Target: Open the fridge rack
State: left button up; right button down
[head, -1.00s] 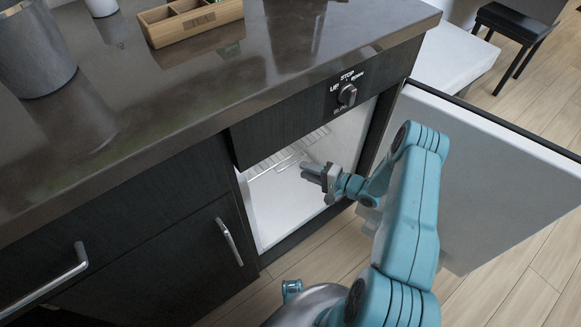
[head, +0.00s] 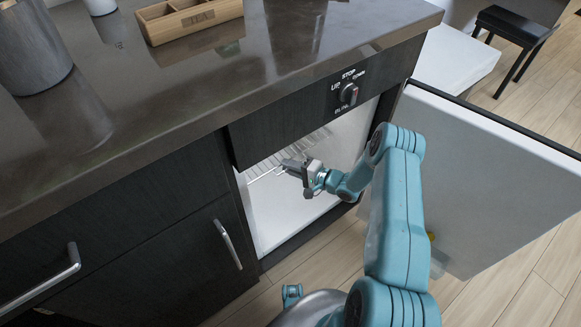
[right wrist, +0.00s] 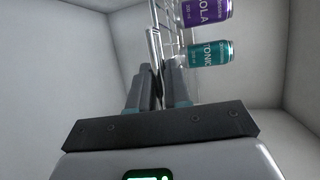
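The fridge (head: 290,215) is an open white compartment under the counter, with its door (head: 480,170) swung out to the right. The wire rack (head: 266,168) shows in the upper part of the compartment. My right gripper (head: 292,166) reaches into the opening at the rack's front. In the right wrist view the two fingers (right wrist: 160,88) are apart, with a thin rack bar (right wrist: 153,45) ahead of and between them; contact is unclear. A purple cola can (right wrist: 207,12) and a teal tonic can (right wrist: 208,54) are on the rack. My left gripper is out of view.
A wooden tea box (head: 190,18) and a metal bin (head: 32,45) stand on top.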

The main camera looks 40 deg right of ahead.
jog(key=shift+s+f, duration=0.1)
jog(key=shift+s, duration=0.05)
jog(key=s+a+p, duration=0.2)
jog(key=s, duration=1.5)
jog(key=shift+p, duration=0.4)
jog(key=shift+s+f, duration=0.1)
jog(key=c, duration=1.2)
grip_release()
jog(key=shift+c, duration=0.2)
jog(key=shift+d, duration=0.1)
